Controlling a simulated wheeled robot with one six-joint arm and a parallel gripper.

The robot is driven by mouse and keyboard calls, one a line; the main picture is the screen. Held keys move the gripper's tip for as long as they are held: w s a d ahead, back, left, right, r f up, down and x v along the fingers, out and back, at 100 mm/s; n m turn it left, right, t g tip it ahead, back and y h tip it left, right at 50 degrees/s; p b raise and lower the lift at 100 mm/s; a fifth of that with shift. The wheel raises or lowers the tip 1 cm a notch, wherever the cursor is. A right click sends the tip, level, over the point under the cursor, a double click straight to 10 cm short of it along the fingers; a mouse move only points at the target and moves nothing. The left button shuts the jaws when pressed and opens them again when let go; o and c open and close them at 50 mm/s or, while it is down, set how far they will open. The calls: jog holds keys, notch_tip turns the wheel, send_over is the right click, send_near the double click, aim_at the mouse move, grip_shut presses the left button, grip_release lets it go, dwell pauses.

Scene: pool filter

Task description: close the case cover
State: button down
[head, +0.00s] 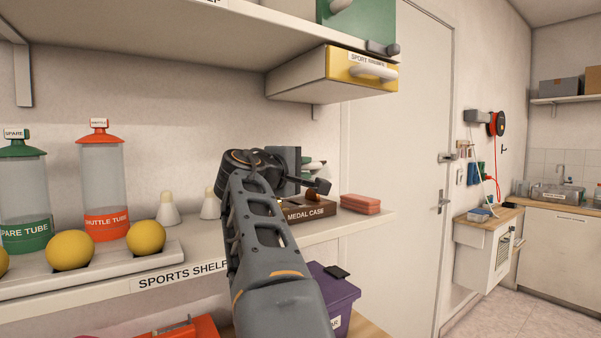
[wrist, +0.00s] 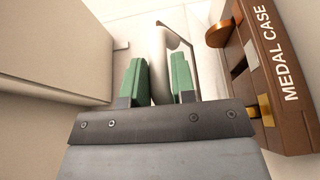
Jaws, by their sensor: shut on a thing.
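The medal case (head: 310,213) is a brown box on the shelf, partly hidden behind my arm. In the wrist view the medal case (wrist: 285,75) is at the right, its top open to view with medals in slots. My gripper (wrist: 156,65) has its green fingers shut on a pale rounded handle (wrist: 158,40). A thin brown frame edge beside the handle looks like part of the case cover, raised beside the case; most of the cover is hidden. In the head view my gripper (head: 313,168) is above the case's back, its grip mostly hidden.
A yellow-fronted drawer box (head: 360,72) hangs above the case. A pink block (head: 360,204) lies right of it on the sports shelf (head: 200,254). Two white shuttles (head: 168,210) and yellow balls (head: 146,237) are left of my arm. A purple bin (head: 335,292) is below.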

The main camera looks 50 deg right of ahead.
jog(key=c, duration=1)
grip_release()
jog(key=shift+w, duration=0.1)
jog(key=a, duration=0.9)
jog(key=s+a, duration=0.1)
jog(key=a, duration=0.3)
jog(key=shift+a+b, duration=0.35)
jog(key=shift+a, duration=0.05)
jog(key=shift+c, duration=0.2)
